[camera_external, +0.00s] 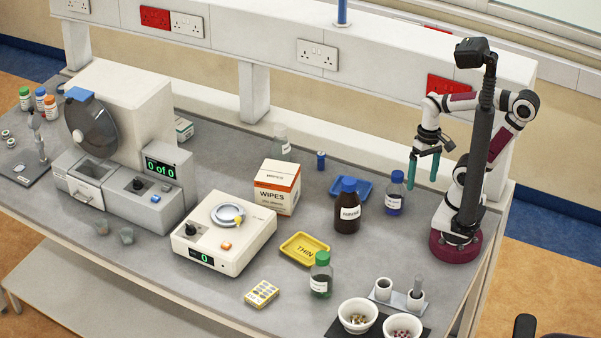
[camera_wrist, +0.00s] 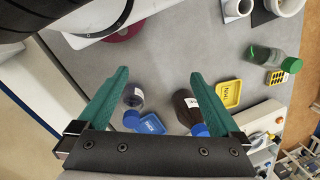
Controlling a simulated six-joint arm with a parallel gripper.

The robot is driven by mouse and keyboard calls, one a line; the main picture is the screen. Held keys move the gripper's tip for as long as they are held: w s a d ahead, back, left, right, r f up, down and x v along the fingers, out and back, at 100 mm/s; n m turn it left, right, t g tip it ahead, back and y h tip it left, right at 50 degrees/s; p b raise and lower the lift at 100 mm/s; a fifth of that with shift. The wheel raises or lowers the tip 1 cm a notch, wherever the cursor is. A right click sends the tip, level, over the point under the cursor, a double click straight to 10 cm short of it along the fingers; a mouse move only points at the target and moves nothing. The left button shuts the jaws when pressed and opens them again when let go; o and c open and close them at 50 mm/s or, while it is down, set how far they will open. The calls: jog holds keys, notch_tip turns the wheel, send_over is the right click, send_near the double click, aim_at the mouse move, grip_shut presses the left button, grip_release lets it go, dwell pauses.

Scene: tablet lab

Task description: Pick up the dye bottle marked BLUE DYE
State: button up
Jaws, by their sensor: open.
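A small clear bottle with dark blue liquid, a blue cap and a white label (camera_external: 394,196) stands upright on the bench, left of my gripper (camera_external: 423,184). Its label is too small to read. The same bottle shows in the wrist view (camera_wrist: 134,98), nearer the left finger than the right. My gripper (camera_wrist: 160,74) is open and empty, with its green fingers pointing down above the bench, apart from the bottle. A larger brown bottle with a blue cap (camera_external: 347,213) stands to the left; it also shows in the wrist view (camera_wrist: 184,106).
A blue tray (camera_external: 362,188) lies close behind the two bottles. A yellow tray (camera_external: 304,248), a green-capped bottle (camera_external: 321,277), a wipes box (camera_external: 277,187) and a balance (camera_external: 224,232) are further left. White bowls (camera_external: 358,315) stand at the front. The bench is clear between my base and the blue-liquid bottle.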

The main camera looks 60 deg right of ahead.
dwell(0.3)
jog(key=n+t+h, duration=0.3)
jog(key=n+h, duration=1.3)
jog(key=n, duration=0.9)
send_near(396, 196)
jog(key=shift+n, duration=0.3)
jog(key=x, duration=0.4)
jog(key=f+x, duration=0.1)
jog(key=x, duration=0.8)
jog(key=shift+w+d+f, duration=0.1)
jog(key=shift+w+f, duration=0.15)
jog(key=shift+f, duration=0.05)
jog(key=c, duration=1.6)
